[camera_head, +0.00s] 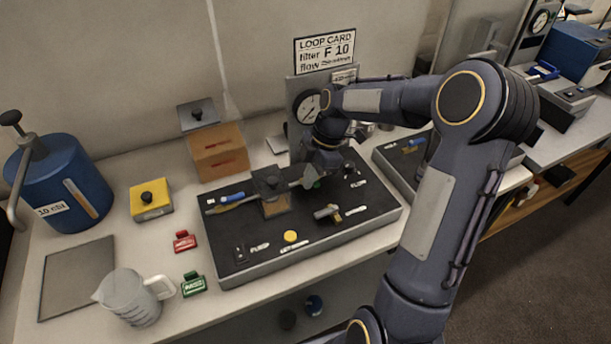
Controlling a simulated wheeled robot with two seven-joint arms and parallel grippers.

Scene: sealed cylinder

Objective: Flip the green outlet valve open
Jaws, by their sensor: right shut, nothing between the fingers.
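A small patch of green (317,184) shows on the black panel just beside my right gripper. It appears to be the green outlet valve's handle, mostly hidden by the gripper and wrist, so its position is not clear. My right gripper (309,179) points down over the far middle of the panel (225,225), shut and empty, close to the green part. I cannot tell whether they touch. A blue-handled valve (232,197) sits at the panel's left, joined to the pipework. My left gripper is not in view.
A pressure gauge (306,106) stands behind the panel. A yellow button (290,236) and a pump switch (240,253) are near its front. Red (184,241) and green (193,284) tags, a jug (130,297), a yellow box (151,203) and a blue tank (75,185) stand left.

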